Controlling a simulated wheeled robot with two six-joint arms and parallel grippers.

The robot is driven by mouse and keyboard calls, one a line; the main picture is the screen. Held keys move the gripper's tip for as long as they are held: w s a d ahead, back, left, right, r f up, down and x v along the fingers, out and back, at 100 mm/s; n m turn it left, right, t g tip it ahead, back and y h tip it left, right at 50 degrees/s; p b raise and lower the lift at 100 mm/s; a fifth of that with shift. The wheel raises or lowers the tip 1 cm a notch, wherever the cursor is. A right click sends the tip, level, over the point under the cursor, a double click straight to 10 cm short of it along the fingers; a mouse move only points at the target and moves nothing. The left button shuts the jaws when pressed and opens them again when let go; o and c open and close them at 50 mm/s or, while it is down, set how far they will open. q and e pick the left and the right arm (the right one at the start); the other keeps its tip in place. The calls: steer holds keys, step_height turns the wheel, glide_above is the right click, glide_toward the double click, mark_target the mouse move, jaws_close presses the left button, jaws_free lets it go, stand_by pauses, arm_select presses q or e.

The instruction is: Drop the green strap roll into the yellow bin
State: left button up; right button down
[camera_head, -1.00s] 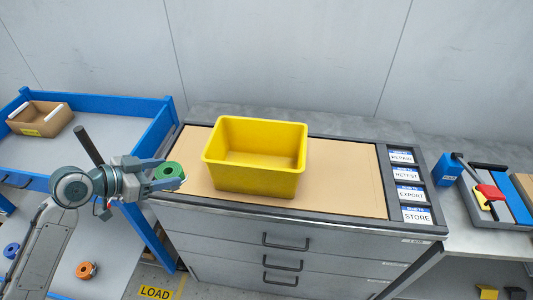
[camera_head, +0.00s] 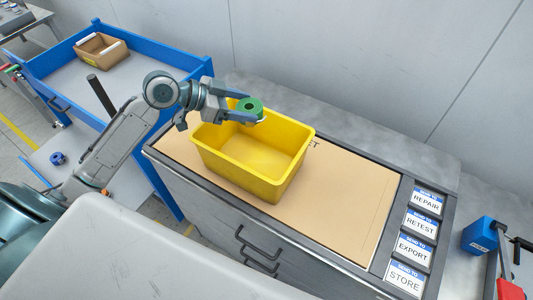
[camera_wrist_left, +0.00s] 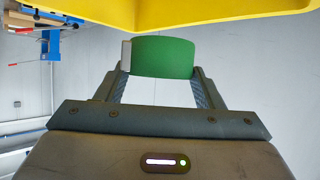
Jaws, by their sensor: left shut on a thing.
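The green strap roll (camera_head: 250,106) is between the fingers of my left gripper (camera_head: 244,113), which is shut on it. In the head view the roll is over the back left rim of the yellow bin (camera_head: 255,184). The left wrist view shows the roll (camera_wrist_left: 165,57) between the two fingers, with a light grey part at its left edge. The yellow bin (camera_wrist_left: 200,14) spans the top of that view. The bin stands upright on the tan mat and its visible inside is empty. My right gripper is not in view.
The tan mat (camera_head: 350,205) lies on a grey drawer cabinet with labels REPAIR, RETEST, EXPORT and STORE (camera_head: 405,278) at its right. A blue-framed cart (camera_head: 60,82) with a cardboard box (camera_head: 102,49) stands at the left. A blue block (camera_head: 480,236) stands at the far right.

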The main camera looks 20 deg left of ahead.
arm_select(q)
steer(key=shift+s+a+f+b, duration=0.25)
steer(key=shift+f+b, duration=0.1)
steer(key=shift+f, duration=0.2)
steer(key=shift+s+a+f+b, duration=0.1)
steer(key=shift+a+f+b, duration=0.2)
steer(key=shift+f, duration=0.2)
steer(key=f, duration=0.1)
steer(key=f+b, duration=0.1)
steer(key=w+d+f+b, duration=0.1)
steer(key=shift+d, duration=0.1)
steer(key=shift+s+a+f, duration=0.2)
steer(key=shift+s+a, duration=0.1)
steer(key=o, duration=1.1)
steer(key=shift+w+d, duration=0.1)
steer(key=shift+d, duration=0.05)
steer(key=shift+a, duration=0.2)
